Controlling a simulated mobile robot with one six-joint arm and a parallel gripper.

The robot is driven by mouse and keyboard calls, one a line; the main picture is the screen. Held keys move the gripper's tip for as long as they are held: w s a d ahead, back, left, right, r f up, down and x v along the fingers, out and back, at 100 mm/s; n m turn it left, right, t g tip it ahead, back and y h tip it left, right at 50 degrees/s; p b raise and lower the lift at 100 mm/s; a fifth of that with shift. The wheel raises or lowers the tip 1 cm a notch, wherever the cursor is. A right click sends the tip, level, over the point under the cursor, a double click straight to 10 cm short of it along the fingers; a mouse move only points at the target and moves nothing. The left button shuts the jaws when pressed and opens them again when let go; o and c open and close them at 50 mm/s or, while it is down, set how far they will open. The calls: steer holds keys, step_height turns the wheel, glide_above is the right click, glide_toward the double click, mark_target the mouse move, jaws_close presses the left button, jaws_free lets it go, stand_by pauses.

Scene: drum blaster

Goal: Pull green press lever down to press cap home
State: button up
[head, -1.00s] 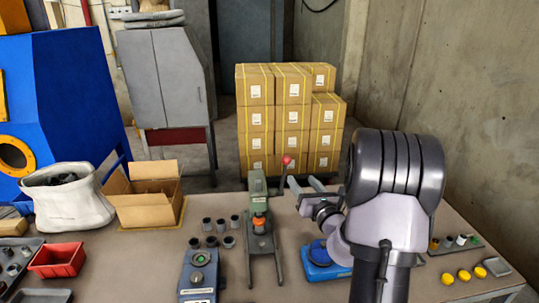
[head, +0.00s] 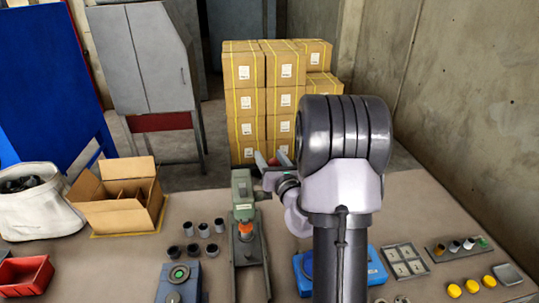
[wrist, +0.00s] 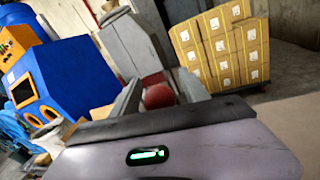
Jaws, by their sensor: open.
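The green press (head: 242,192) stands upright on its grey base on the table, in the middle of the head view. An orange piece (head: 245,230) sits under its head. My gripper (head: 272,160) is beside the top of the press, to its right, with its fingers apart. In the wrist view, the lever's red ball knob (wrist: 158,96) shows between the two open fingers of my gripper (wrist: 160,92). I cannot tell whether either finger touches it. The lever's rod is mostly hidden by my gripper. The cap cannot be told clearly from the orange piece.
A blue fixture (head: 304,275) is partly behind my arm. Several dark cups (head: 204,230) and a green-button box (head: 178,283) stand left of the press. An open carton (head: 115,195) is further left. Yellow caps (head: 472,286) lie at the right. Stacked boxes (head: 246,100) stand behind the table.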

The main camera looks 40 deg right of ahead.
jaws_close()
stand_by(1.4)
